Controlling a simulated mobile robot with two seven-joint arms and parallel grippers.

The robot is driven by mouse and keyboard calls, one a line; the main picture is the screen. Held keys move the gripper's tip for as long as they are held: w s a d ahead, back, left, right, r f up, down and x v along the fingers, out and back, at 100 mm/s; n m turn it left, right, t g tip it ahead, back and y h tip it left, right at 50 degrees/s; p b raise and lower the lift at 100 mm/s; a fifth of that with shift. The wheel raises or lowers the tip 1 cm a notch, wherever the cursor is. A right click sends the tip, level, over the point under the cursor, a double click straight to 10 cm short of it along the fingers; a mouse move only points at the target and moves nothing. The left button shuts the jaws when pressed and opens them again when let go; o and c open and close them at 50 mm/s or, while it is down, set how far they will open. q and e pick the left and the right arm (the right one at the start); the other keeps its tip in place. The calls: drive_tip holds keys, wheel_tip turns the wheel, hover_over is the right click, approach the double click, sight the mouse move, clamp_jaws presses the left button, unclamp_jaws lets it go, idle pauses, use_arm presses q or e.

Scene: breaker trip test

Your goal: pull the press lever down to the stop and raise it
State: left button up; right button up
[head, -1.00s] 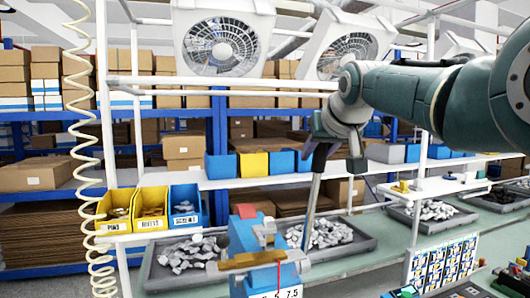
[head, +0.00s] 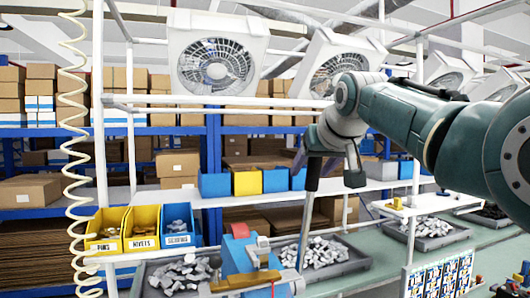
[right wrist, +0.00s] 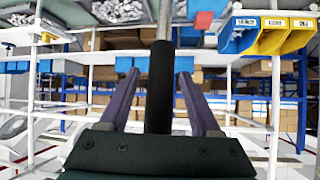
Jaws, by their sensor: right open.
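The press (head: 238,258) is a blue body with a red top, low in the middle of the head view. Its lever (head: 303,225) is a thin grey rod with a black grip, standing nearly upright and leaning slightly right. My right gripper (head: 312,160) is at the upper end of the lever. In the right wrist view the black grip (right wrist: 160,88) stands between the two purple fingers of this open gripper (right wrist: 158,82), with gaps visible on both sides. The lever's foot is partly hidden by the press. My left gripper is not in view.
Yellow and blue parts bins (head: 143,228) stand left of the press. Grey trays of metal parts (head: 325,255) lie behind it on the bench. A coiled cream hose (head: 72,130) hangs at far left. A white shelf (head: 350,186) crosses behind the lever.

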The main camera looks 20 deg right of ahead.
drive_tip(key=shift+s+r, duration=0.15)
drive_tip(key=shift+s, duration=0.25)
drive_tip(key=b+v, duration=0.4)
drive_tip(key=v, duration=0.2)
drive_tip(key=shift+s+a, duration=0.1)
drive_tip(key=shift+s+r, duration=0.45)
drive_tip(key=shift+s, duration=0.05)
drive_tip(key=shift+f, duration=0.1)
